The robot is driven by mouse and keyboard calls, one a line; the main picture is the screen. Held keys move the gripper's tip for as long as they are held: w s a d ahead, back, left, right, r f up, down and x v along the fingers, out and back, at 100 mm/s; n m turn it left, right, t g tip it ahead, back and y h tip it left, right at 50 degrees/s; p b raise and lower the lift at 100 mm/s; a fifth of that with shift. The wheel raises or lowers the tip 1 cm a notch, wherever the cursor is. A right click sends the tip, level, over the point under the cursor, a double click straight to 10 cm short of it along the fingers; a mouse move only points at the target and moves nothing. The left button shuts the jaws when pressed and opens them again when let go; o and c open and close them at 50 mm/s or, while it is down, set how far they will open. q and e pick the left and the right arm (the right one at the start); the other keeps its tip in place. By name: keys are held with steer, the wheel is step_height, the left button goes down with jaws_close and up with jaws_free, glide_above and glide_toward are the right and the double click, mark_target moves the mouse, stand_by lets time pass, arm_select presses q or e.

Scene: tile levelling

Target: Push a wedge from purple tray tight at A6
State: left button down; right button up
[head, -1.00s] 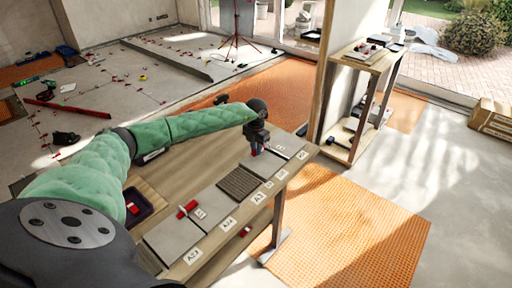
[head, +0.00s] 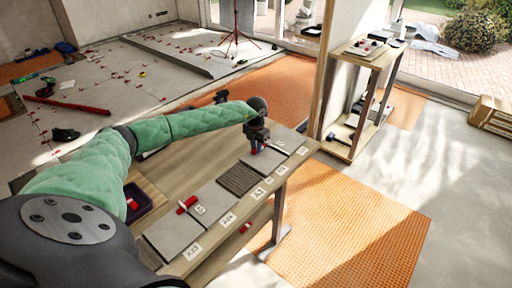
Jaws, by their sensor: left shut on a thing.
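My left gripper (head: 256,147) is shut on a red wedge (head: 254,149), low over the far end of the workbench, at the row of grey tiles. The wedge is mostly hidden by the fingers, and I cannot tell how deep it sits at the joint. The purple tray (head: 146,208) is at the left of the bench, partly behind my arm, with a red wedge (head: 133,203) in it. Another red wedge (head: 187,203) stands at a nearer tile joint. The small white labels along the front edge are too small to pick out A6 surely. My right gripper is not in view.
The wooden bench (head: 206,258) has a dark ribbed tile (head: 239,179) between grey tiles. A wooden shelf unit (head: 350,105) stands beyond its far end. Orange matting (head: 350,235) covers the floor at right. A red tripod (head: 236,38) stands behind.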

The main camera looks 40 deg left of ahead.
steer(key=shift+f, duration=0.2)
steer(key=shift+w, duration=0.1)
arm_select(q)
steer(key=shift+w+d+b, duration=0.15)
steer(key=shift+w+b, duration=0.9)
steer(key=shift+w, duration=1.05)
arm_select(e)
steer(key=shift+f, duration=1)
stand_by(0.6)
arm_select(q)
steer(key=c, duration=1.2)
jaws_free()
steer(key=shift+c, duration=0.2)
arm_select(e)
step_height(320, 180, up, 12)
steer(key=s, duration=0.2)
arm_select(q)
step_height(320, 180, up, 6)
steer(key=shift+r+b, duration=0.25)
steer(key=shift+b, duration=0.7)
steer(key=shift+r, duration=0.65)
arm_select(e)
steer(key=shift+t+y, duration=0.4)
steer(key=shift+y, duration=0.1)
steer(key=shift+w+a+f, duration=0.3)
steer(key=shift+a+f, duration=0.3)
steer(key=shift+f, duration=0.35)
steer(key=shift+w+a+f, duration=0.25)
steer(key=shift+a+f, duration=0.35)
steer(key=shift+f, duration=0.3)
